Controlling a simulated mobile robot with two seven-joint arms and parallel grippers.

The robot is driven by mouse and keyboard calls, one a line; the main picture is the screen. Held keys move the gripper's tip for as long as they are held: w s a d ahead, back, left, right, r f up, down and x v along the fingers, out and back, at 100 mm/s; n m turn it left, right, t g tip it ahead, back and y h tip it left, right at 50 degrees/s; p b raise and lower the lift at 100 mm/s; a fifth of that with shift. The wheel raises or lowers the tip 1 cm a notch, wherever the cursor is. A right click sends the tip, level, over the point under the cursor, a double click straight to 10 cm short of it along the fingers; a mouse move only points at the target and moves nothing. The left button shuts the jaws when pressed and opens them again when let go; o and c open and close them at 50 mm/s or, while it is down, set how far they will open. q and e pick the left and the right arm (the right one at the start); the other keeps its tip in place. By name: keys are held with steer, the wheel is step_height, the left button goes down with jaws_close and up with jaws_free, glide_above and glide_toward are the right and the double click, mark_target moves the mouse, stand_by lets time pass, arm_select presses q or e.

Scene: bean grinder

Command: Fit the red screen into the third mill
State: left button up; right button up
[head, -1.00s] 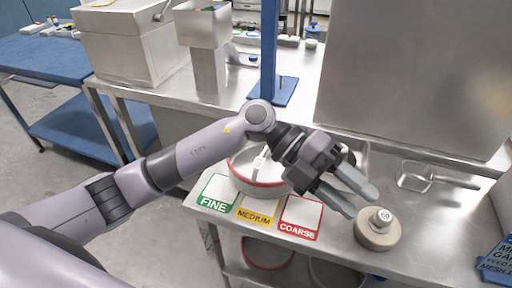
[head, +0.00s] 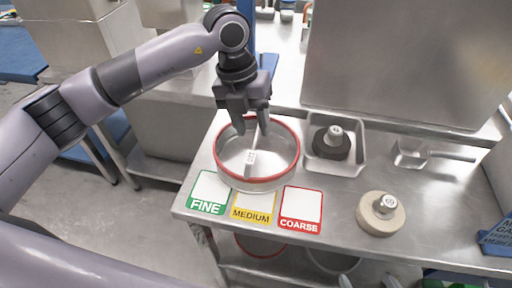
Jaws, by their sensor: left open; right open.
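The red-rimmed round screen (head: 230,178) lies on the steel bench behind the FINE, MEDIUM and COARSE cards. A pale bar with a small marked tag (head: 251,157) runs across it. My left gripper (head: 252,131) points down at the far rim of the screen, with its fingers apart. I cannot tell whether the fingers straddle or touch the rim. My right gripper is not in view. I cannot make out which thing is the third mill.
A dark knobbed disc (head: 331,147) sits in a steel tray (head: 350,168). A pale knobbed disc (head: 379,218) lies at the front right. A steel scoop (head: 412,153) lies behind it. The cards (head: 301,206) line the front edge. A tall steel panel (head: 410,60) stands behind.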

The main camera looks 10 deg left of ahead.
arm_select(q)
steer(key=shift+d+f, duration=0.25)
steer(key=shift+f, duration=0.85)
jaws_close()
steer(key=shift+w+r, duration=0.1)
stand_by(0.5)
